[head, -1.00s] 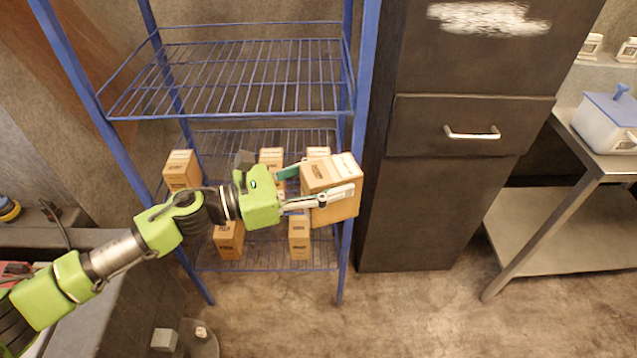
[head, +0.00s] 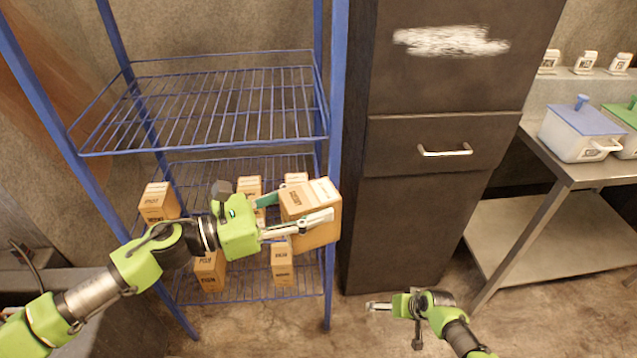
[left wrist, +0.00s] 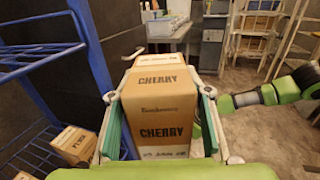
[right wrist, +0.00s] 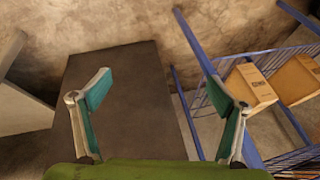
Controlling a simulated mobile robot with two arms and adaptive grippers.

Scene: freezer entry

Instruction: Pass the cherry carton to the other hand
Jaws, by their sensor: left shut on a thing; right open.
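The cherry carton (head: 312,232) is a brown cardboard box in front of the blue rack's right post. In the left wrist view the carton (left wrist: 160,108) shows the printed word CHERRY and sits between both fingers. My left gripper (head: 300,213) is shut on it and holds it in the air. My right gripper (head: 380,305) is low at the right in the head view, apart from the carton. In the right wrist view my right gripper (right wrist: 160,105) has its fingers spread, with nothing between them.
The blue wire rack (head: 200,103) holds several smaller cartons, such as one at the left (head: 160,203). A dark cabinet (head: 410,215) stands right of the rack. A metal table (head: 560,170) with lidded containers (head: 582,132) is farther right.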

